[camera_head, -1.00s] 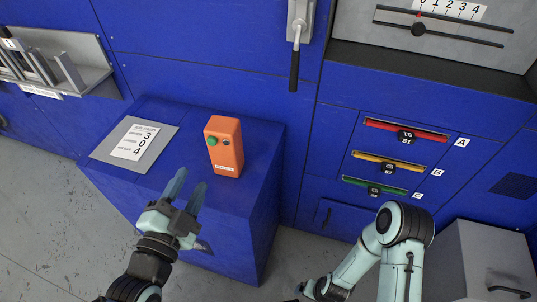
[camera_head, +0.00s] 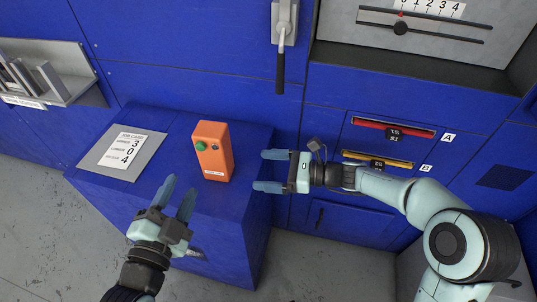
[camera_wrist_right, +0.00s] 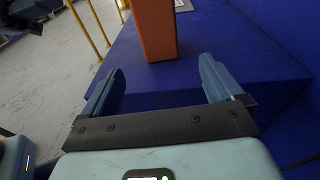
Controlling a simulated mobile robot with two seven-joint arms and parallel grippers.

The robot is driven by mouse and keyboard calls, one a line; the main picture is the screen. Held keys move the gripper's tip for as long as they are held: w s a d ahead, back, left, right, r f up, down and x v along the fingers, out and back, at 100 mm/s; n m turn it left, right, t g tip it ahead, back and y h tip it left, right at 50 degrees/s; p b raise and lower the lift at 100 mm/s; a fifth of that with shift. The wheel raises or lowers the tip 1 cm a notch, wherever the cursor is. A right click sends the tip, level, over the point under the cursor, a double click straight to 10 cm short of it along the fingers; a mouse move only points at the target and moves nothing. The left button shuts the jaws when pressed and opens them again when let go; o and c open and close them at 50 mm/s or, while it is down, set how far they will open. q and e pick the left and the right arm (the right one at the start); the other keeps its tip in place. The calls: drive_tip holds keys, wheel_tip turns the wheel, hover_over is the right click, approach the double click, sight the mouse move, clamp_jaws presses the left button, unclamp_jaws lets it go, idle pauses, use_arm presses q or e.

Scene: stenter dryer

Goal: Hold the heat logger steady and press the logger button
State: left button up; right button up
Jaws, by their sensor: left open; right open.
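The heat logger (camera_head: 215,158) is an orange upright box on the blue ledge. My left gripper (camera_head: 176,196) is open and empty, in front of the ledge and lower left of the logger. My right gripper (camera_head: 268,171) is open and empty, to the right of the logger with its fingers pointing left towards it. In the right wrist view the logger (camera_wrist_right: 154,30) stands beyond and between the open fingers (camera_wrist_right: 158,85), apart from them.
A job card on a grey plate (camera_head: 108,166) lies on the blue ledge (camera_head: 185,190) left of the logger. A lever handle (camera_head: 280,70) hangs on the wall behind. Coloured slots, red (camera_head: 380,124) and yellow (camera_head: 365,157), are behind my right arm. A grey shelf (camera_head: 75,85) is at left.

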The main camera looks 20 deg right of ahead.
sight(214, 149)
wheel_tip(214, 149, up, 5)
drive_tip(key=y, duration=0.2)
drive_tip(key=x, duration=1.3)
drive_tip(key=shift+w+a, duration=0.1)
drive_tip(key=shift+w, duration=0.25)
drive_tip(key=c, duration=1.1)
use_arm(q)
drive_tip(key=shift+c, duration=1.2)
use_arm(e)
drive_tip(key=shift+c, duration=0.9)
use_arm(q)
clamp_jaws()
